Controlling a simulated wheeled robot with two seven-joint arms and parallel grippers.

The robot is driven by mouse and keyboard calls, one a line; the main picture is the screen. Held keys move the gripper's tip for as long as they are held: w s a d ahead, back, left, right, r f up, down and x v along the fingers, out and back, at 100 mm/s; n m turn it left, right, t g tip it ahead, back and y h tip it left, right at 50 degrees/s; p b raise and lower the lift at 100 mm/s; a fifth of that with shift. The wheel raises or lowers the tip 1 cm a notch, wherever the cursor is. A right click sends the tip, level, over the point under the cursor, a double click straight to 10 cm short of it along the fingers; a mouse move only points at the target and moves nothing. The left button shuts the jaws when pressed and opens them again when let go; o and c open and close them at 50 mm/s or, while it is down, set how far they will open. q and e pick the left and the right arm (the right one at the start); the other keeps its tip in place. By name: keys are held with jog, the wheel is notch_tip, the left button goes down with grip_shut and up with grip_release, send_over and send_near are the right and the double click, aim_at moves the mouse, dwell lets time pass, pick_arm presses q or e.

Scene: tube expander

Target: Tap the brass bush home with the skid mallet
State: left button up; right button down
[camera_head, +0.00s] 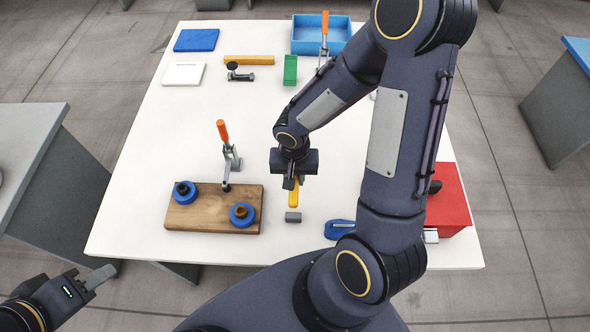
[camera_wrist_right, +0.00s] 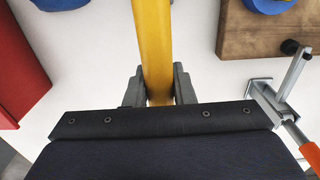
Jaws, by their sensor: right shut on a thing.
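The mallet has a yellow handle (camera_head: 294,193) and a grey head (camera_head: 293,217). My right gripper (camera_head: 291,183) is shut on the handle, which also shows between the fingers in the right wrist view (camera_wrist_right: 152,45). The head is right of a wooden block (camera_head: 212,220) and apart from it; its height above the table is unclear.
An orange-handled toggle clamp (camera_head: 229,158) stands at the block's back edge. A blue item (camera_head: 339,229) and a red box (camera_head: 450,199) lie to the right. A blue bin (camera_head: 310,38), a green block (camera_head: 290,70) and a yellow bar (camera_head: 249,60) are at the back. The left-middle table is clear.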

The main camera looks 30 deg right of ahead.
aim_at(293, 196)
jog(key=shift+s+a+r+p, duration=0.15)
jog(key=shift+s+a+r, duration=0.4)
jog(key=shift+s+r, duration=0.3)
jog(key=shift+s+a+r+p, duration=0.15)
jog(key=shift+s+a+r, duration=0.4)
jog(key=shift+s+r, duration=0.3)
jog(key=shift+s+a+r+p, duration=0.15)
jog(key=shift+s+a+r, duration=0.4)
jog(key=shift+s+r, duration=0.3)
jog(key=s+a+r+p, duration=0.3)
jog(key=s+a+r, duration=0.1)
jog(key=s+r, duration=0.2)
jog(key=shift+s+a+r, duration=0.2)
jog(key=shift+s+r, duration=0.1)
jog(key=shift+s, duration=0.4)
